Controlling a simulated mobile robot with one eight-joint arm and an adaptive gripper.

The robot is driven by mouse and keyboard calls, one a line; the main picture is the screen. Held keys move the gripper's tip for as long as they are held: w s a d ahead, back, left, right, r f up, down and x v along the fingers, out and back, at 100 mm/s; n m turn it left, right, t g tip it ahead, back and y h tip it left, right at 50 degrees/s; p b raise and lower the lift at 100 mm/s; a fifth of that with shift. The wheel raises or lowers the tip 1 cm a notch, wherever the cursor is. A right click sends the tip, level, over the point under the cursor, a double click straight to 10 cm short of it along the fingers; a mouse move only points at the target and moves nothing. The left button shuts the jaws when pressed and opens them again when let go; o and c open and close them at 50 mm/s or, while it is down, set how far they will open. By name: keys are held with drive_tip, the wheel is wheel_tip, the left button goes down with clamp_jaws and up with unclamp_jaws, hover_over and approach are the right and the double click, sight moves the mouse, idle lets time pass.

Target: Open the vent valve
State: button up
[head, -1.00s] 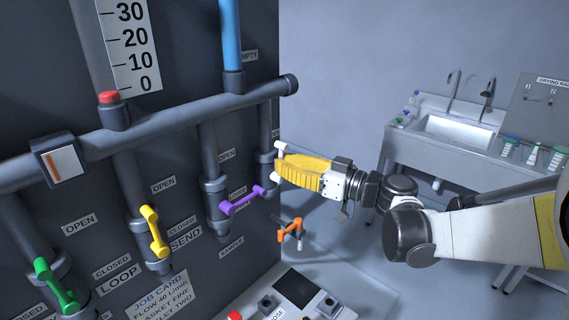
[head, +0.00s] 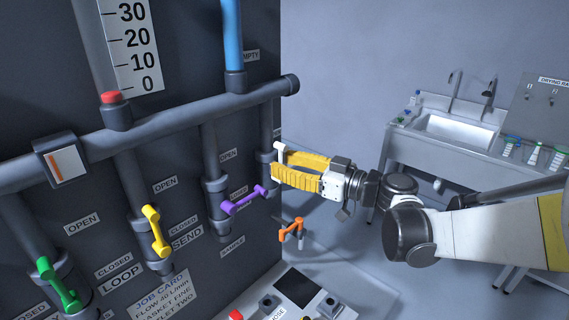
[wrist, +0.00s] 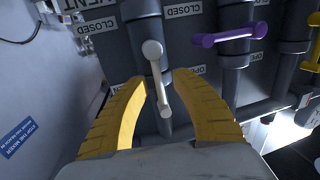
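The vent valve's white handle (wrist: 158,82) is a bar with round knobs on a dark upright pipe. In the wrist view it runs nearly along the pipe, slightly tilted, between my yellow fingers. In the head view its upper knob (head: 279,152) shows at the panel's right edge; the rest is mostly hidden by my gripper (head: 275,166). My gripper (wrist: 160,79) is open, with one finger on each side of the handle. Gaps show between handle and fingers in the wrist view, though depth is hard to judge. A partly cut-off label ending in "ENT" (wrist: 97,4) and a "CLOSED" label (wrist: 183,10) are beside the pipe.
A purple valve handle (head: 243,202) is close to the left of my gripper, then a yellow (head: 155,232) and a green one (head: 58,284). An orange handle (head: 291,231) is below. The sink (head: 455,133) stands far right. Open room lies right of the panel.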

drive_tip(key=shift+d, duration=0.15)
drive_tip(key=v, duration=1.1)
drive_tip(key=shift+s+d, duration=0.2)
drive_tip(key=shift+d, duration=0.15)
drive_tip(key=shift+f, duration=0.1)
